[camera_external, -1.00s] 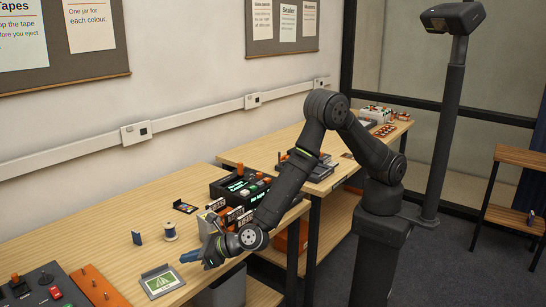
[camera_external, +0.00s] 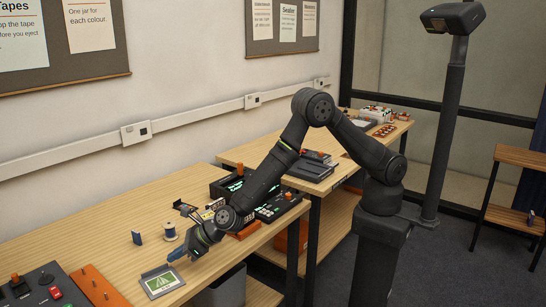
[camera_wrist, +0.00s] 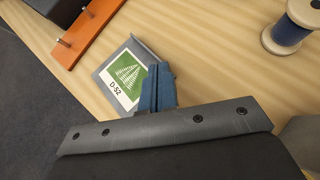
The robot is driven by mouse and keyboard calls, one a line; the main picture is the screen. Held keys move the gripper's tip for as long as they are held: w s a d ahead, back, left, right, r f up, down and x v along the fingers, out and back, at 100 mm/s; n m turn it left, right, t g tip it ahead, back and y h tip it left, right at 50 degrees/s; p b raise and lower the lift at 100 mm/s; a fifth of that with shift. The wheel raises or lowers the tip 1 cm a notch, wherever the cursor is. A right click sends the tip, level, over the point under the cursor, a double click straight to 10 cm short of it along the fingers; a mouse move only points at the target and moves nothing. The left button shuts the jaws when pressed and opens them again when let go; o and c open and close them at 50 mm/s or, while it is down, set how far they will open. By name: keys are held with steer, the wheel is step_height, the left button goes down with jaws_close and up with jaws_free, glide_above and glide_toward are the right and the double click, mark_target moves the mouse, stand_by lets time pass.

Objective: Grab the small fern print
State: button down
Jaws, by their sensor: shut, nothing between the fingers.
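The small fern print (camera_external: 162,281) is a green card with a pale fern and white border, on a grey holder near the table's front edge. In the wrist view the fern print (camera_wrist: 122,80) carries the label "D-52". My gripper (camera_external: 175,256) is just above and to the right of the print in the external view, with its blue fingers pointing down toward it. In the wrist view my gripper (camera_wrist: 157,72) is shut and empty, and its fingers cover the print's right edge. I cannot tell whether the fingertips touch the holder.
An orange plate (camera_external: 101,287) with pegs and a control box (camera_external: 45,288) lie to the left. Bare wood lies between them.

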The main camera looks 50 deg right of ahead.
mark_target(204, 268)
steer(key=shift+w+a, duration=0.45)
steer(key=shift+w, duration=0.05)
steer(key=shift+w+a+f, duration=0.1)
steer(key=shift+a+f, duration=0.05)
steer(key=shift+f, duration=0.7)
steer(key=shift+f, duration=0.1)
steer(key=s+d, duration=0.7)
steer(key=shift+f, duration=0.1)
